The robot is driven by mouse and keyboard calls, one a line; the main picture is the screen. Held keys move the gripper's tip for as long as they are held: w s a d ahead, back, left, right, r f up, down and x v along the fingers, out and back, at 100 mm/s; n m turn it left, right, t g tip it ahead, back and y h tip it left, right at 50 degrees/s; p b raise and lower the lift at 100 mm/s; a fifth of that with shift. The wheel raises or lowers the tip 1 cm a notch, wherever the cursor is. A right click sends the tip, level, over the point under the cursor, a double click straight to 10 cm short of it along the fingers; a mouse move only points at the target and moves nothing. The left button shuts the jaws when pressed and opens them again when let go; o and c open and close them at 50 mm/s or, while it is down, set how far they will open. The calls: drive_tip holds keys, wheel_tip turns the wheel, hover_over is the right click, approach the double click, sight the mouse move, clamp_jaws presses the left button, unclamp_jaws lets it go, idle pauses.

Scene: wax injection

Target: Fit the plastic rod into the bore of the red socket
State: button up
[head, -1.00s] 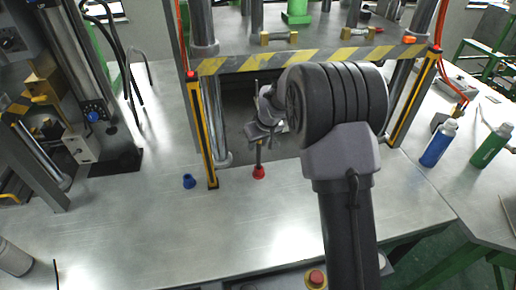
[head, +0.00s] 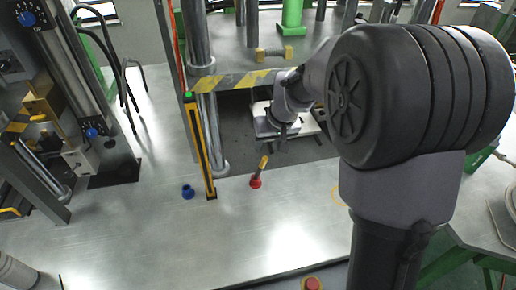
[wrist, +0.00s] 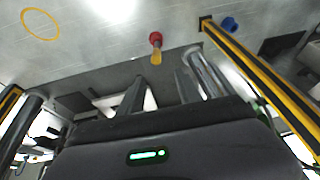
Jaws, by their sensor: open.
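The red socket (head: 256,182) stands on the metal table in front of the press. The plastic rod (head: 263,163), with a yellow upper end, rises from the socket and leans a little to the right in the head view. How deep it sits in the bore cannot be seen. In the wrist view the red socket (wrist: 155,38) and the yellow rod end (wrist: 156,57) show beyond my fingers. My gripper (head: 280,128) is open and empty, behind and above the rod, apart from it. Its two fingers (wrist: 162,88) show spread in the wrist view.
A blue socket (head: 188,191) stands to the left, beside a yellow-black post (head: 201,150). A yellow ring (wrist: 41,24) is marked on the table. The front table is clear.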

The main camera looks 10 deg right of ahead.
sight(266, 159)
drive_tip(key=s+r+m, duration=0.2)
drive_tip(key=s+r, duration=0.1)
drive_tip(key=r, duration=0.1)
drive_tip(key=x, duration=0.4)
drive_tip(key=b+x, duration=0.1)
drive_tip(key=x, duration=0.2)
drive_tip(key=b+x, duration=0.1)
drive_tip(key=x, duration=0.3)
drive_tip(key=shift+s+d+f, duration=0.25)
drive_tip(key=shift+d+f, duration=0.1)
drive_tip(key=shift+f, duration=0.1)
drive_tip(key=b+x, duration=0.2)
drive_tip(key=x, duration=0.4)
drive_tip(key=shift+w+a+f, duration=0.1)
drive_tip(key=shift+w+f, duration=0.1)
drive_tip(key=shift+r, duration=0.1)
drive_tip(key=shift+c, duration=0.2)
clamp_jaws()
